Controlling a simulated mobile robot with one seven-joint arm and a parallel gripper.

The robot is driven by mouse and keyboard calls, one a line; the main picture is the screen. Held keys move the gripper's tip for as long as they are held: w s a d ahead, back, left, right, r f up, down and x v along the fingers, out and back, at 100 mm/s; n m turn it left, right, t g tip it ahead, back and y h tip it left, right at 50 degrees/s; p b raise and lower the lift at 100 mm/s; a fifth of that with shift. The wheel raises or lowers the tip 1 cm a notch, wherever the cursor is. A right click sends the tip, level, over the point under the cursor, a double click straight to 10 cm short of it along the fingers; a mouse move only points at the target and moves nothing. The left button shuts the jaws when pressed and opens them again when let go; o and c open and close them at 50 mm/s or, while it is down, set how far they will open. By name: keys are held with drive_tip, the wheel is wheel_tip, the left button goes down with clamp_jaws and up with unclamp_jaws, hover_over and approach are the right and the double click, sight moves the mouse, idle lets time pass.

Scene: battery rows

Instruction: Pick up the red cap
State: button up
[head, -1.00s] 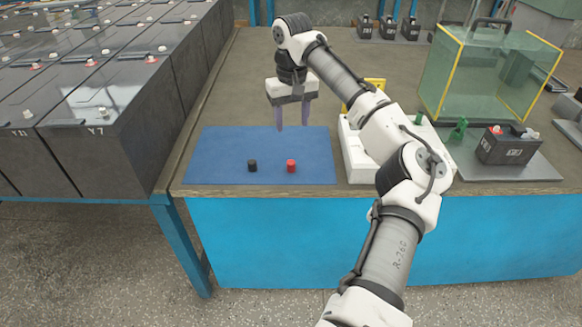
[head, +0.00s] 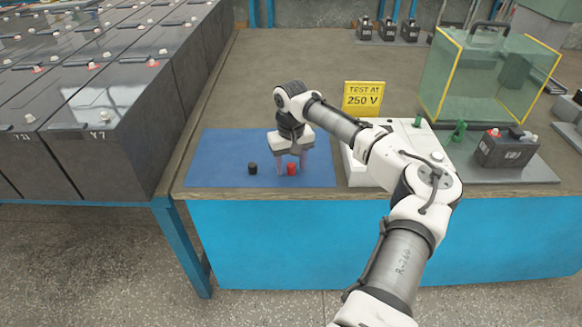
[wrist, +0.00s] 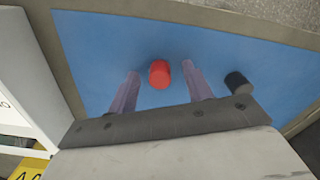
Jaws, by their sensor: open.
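The red cap (head: 291,169) stands on the blue mat (head: 225,150) near its front edge. My gripper (head: 291,170) is lowered at the red cap, with its fingers just above or around it in the head view. In the wrist view the red cap (wrist: 159,74) lies between the lines of the two open fingers (wrist: 163,88), nearer the left one, with a gap on each side. The fingers do not visibly touch it. The cap's top is partly close under the gripper in the head view.
A white box (head: 357,165) with a yellow "TEST AT 250 V" sign (head: 363,97) is to the right. A small battery (head: 507,149) and glass case (head: 490,75) are farther right. The mat's left part is clear.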

sight(291, 165)
drive_tip(key=shift+f, duration=0.1)
drive_tip(key=shift+c, duration=0.3)
drive_tip(key=c, duration=1)
wheel_tip(291, 165, up, 20)
drive_tip(key=shift+r+b, duration=0.1)
drive_tip(key=shift+b, duration=0.2)
